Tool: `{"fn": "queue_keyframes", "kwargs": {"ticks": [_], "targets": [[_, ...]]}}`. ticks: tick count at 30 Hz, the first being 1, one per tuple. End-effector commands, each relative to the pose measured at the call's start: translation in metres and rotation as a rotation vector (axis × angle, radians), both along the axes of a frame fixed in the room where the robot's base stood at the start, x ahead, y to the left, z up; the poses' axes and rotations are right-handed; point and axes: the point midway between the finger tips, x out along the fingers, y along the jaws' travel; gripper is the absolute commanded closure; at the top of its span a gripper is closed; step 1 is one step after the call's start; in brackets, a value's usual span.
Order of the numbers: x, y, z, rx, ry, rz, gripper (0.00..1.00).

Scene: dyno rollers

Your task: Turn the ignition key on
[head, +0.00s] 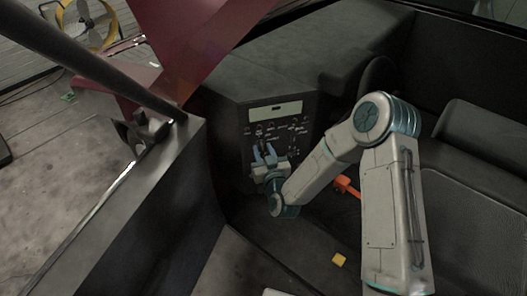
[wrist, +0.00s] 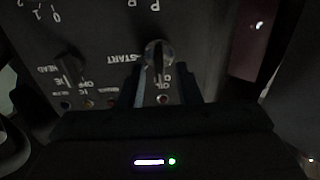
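The dark dashboard panel (head: 291,112) carries several small switches and labels. In the wrist view, where the lettering is upside down, an upright key or knob with a pale rounded top (wrist: 158,56) stands beside the word START. I take it to be the ignition key. My gripper (head: 264,152) is at the panel face with its two bluish fingers apart. In the wrist view my gripper (wrist: 162,88) has one finger on each side of the key's lower part, and I see no clear contact. The key is not distinct in the head view.
Another dark knob (wrist: 70,68) is to the left in the wrist view. A seat (head: 485,150) is at the right. An orange lever (head: 345,186) and a small yellow block (head: 338,260) are low down. The dark side wall (head: 125,225) bounds the left.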

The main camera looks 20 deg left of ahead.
Motion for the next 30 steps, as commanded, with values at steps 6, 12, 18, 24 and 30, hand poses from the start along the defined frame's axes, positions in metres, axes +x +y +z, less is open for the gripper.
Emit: {"fn": "queue_keyframes", "kwargs": {"ticks": [6, 12, 18, 24, 30], "targets": [[-0.0003, -0.0002, -0.0001, 0.0, 0.0, 0.0, 1.0], [-0.0003, -0.0003, -0.0005, 0.003, 0.002, 0.0, 1.0], [0.0, -0.0011, -0.0029, 0.042, 0.025, 0.0, 1.0], [0.0009, -0.0022, -0.0054, 0.142, 0.087, 0.0, 1.0], [0.0014, -0.0035, -0.0067, 0.284, 0.177, 0.0, 1.0]]}}
